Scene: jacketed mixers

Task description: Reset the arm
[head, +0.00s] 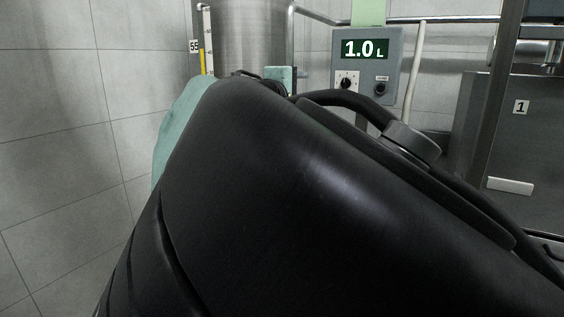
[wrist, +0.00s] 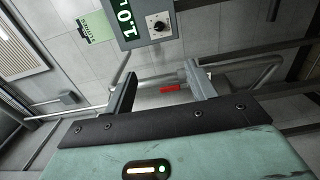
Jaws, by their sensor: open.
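My arm fills most of the head view and hides what lies behind it; my gripper's fingers do not show there. In the wrist view my gripper (wrist: 161,86) is open, its two grey fingers apart with nothing held between them. A red handle (wrist: 170,88) shows beyond the fingers, in the gap between them; I cannot tell how far off it is. A grey control box (head: 366,62) with a green display reading 1.0 L and a knob stands behind my arm. The control box (wrist: 146,22) also shows tilted at the top of the wrist view.
A steel vessel (head: 252,38) with a level scale (head: 207,40) stands behind my arm. A steel cabinet marked 1 (head: 522,150) is at the right. Metal pipes (wrist: 265,75) run across the wrist view. Tiled wall (head: 50,110) shows at the left.

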